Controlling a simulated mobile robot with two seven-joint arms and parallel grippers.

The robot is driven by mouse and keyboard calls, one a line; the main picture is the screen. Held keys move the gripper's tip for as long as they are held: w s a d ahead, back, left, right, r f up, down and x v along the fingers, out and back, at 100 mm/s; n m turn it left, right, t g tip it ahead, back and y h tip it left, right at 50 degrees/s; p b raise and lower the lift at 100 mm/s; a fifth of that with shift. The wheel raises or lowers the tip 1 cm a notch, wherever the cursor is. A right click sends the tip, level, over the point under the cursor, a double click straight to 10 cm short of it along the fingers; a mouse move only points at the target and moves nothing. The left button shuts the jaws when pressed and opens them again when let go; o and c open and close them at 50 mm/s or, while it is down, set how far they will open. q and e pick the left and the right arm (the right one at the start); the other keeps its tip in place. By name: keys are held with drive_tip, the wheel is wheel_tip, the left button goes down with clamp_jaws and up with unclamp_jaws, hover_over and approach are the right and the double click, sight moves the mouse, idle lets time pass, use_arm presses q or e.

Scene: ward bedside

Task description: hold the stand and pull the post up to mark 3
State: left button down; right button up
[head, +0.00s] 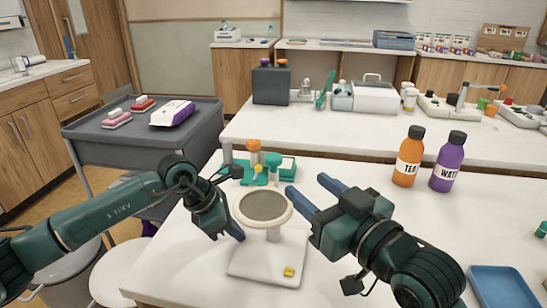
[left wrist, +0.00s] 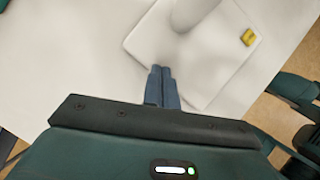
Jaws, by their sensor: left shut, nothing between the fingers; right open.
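The stand has a white square base (head: 262,268) on the near table, with a short pale post (head: 273,234) rising from it. A round grey-faced disc with a cream rim (head: 263,207) sits on top of the post. A small yellow piece (head: 289,271) is on the base's front right. My left gripper (head: 239,236) is shut and empty, low at the left side of the base. In the left wrist view its closed fingertips (left wrist: 160,70) overlap the base edge; I cannot tell whether they touch. My right gripper (head: 306,187) is open, right of the disc. I cannot read any marks.
An orange bottle (head: 408,157) and a purple bottle (head: 448,162) stand at the back right. A green rack with several capped items (head: 265,170) is behind the stand. A blue tray (head: 502,288) lies at the front right. The tabletop beyond my right gripper is mostly clear.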

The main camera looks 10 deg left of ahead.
sight(278, 161)
drive_tip(key=x, duration=1.1)
drive_tip(key=shift+w+a, duration=0.2)
drive_tip(key=shift+a, duration=0.15)
clamp_jaws()
drive_tip(key=shift+r, duration=0.1)
